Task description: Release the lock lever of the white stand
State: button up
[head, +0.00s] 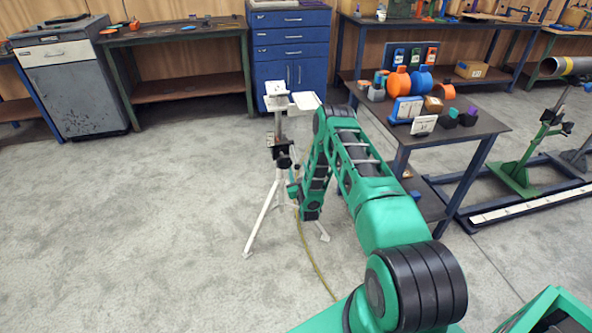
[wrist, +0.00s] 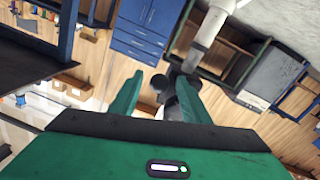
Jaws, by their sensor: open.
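The white stand (head: 264,211) is a tripod with splayed legs and a white head plate, standing on the floor left of my arm in the head view. Its white post (wrist: 209,28) runs down from the top of the wrist view to a dark collar. A dark round knob (wrist: 158,82), which looks like part of the lock lever, shows near the collar. My gripper (wrist: 156,88) is open, with one green finger on each side of the knob in the picture. I cannot tell whether either finger touches it. In the head view my arm hides part of the stand.
A workbench (head: 465,131) with orange, blue and dark parts stands right of my arm. A blue drawer cabinet (head: 290,55) is behind the stand. A yellowish hose (head: 314,262) lies on the floor near the tripod. The floor to the left is clear.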

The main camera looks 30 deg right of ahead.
jog(key=v, duration=0.9)
